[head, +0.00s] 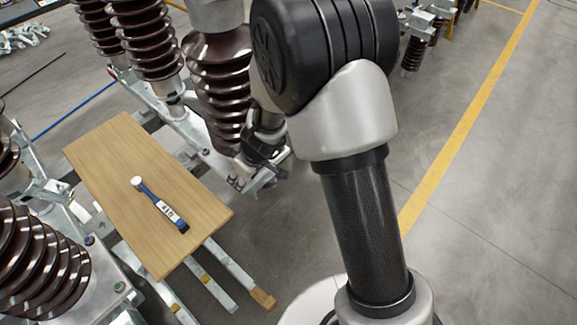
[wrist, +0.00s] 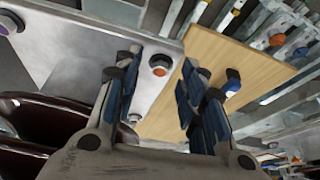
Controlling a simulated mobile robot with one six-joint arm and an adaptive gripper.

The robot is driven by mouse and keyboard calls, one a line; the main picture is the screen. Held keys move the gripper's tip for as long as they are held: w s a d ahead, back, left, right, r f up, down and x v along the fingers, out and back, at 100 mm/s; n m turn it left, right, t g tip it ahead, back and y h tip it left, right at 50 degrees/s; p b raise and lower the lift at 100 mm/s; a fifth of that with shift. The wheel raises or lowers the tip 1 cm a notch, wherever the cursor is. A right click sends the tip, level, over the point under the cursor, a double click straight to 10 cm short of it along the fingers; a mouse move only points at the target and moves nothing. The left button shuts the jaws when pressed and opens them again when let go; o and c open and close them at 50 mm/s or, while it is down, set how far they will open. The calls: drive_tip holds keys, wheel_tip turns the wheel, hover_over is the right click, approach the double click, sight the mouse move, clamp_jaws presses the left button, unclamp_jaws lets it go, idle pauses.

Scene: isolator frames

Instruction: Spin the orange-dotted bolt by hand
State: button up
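The orange-dotted bolt (wrist: 159,65) sits in a pale metal plate (wrist: 150,98) in the wrist view. Its dark head has an orange mark on it. My gripper (wrist: 160,62) is open, with one blue-padded finger on each side of the bolt in the picture. Gaps show between the bolt and both fingers, and I see no contact. How far the fingertips are from the bolt in depth is hard to tell. In the head view my gripper (head: 262,150) is small and partly hidden by my arm, beside a brown insulator. I cannot make out the bolt there.
A wooden board (head: 100,150) lies left of my gripper, with a blue-handled tool (head: 160,203) on it. Brown ribbed insulators (head: 222,75) stand close by. A purple-dotted bolt (wrist: 8,22) is at the wrist view's upper left. Open floor lies to the right.

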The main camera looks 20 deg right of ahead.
drive_tip(key=shift+w+d+r+n+g+y+p, duration=0.1)
drive_tip(key=shift+r+n+g+y+p, duration=0.2)
drive_tip(key=shift+n+p, duration=0.6)
drive_tip(key=p+v, duration=0.5)
drive_tip(key=v, duration=1.2)
drive_tip(key=s+d+r+m+b, duration=0.1)
drive_tip(key=s+r+m+b, duration=0.1)
drive_tip(key=s, duration=0.4)
drive_tip(key=s+d+r+m+t+h+b, duration=0.1)
drive_tip(key=s+d+r+m+b, duration=0.1)
drive_tip(key=s+r+m+b, duration=0.1)
drive_tip(key=shift+s+d+r+b, duration=0.3)
drive_tip(key=shift+s+r+b, duration=0.55)
drive_tip(key=shift+s, duration=1.05)
drive_tip(key=shift+r, duration=0.15)
